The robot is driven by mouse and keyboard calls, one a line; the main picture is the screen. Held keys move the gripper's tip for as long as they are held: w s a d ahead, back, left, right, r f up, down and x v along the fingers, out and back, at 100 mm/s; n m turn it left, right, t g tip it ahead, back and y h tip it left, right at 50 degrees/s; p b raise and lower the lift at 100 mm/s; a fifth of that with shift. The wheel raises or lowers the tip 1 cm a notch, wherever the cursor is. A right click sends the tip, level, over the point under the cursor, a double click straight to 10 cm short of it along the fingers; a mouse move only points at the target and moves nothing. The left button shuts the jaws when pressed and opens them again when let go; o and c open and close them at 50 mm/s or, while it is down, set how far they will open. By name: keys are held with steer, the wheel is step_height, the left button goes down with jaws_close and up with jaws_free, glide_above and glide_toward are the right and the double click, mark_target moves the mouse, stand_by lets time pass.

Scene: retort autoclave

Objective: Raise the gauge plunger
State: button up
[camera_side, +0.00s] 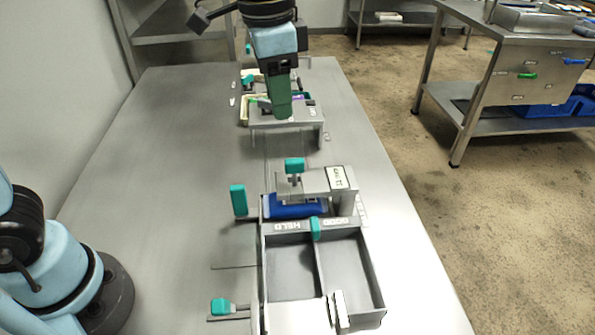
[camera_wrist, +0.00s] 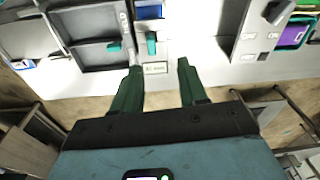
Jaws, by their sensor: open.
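A gauge stand (camera_side: 318,182) with a labelled grey head is at the middle of the bench in the side view. A teal-topped plunger (camera_side: 294,166) stands upright on its arm, seemingly lowered toward a blue pouch (camera_side: 295,208) below; the plunger's lower end is hard to see. My gripper (camera_side: 277,112) is well beyond the gauge, up near the far station. In the wrist view its green fingers are apart with nothing between them (camera_wrist: 160,66).
A two-part grey tray (camera_side: 322,256) marked HOLD and GOOD sits in front of the gauge. Teal handles stand left of the gauge (camera_side: 238,200) and at the near left (camera_side: 221,306). A far station (camera_side: 290,135) holds purple and teal items.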

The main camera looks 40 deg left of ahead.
mark_target(294, 160)
steer(key=shift+m+g, duration=0.5)
steer(key=shift+m, duration=0.1)
steer(key=f, duration=0.3)
steer(key=d+f, duration=0.1)
steer(key=f, duration=0.3)
steer(key=d+f, duration=0.1)
steer(key=f, duration=0.3)
steer(key=shift+w+d+f, duration=0.2)
steer(key=shift+w, duration=0.15)
jaws_close()
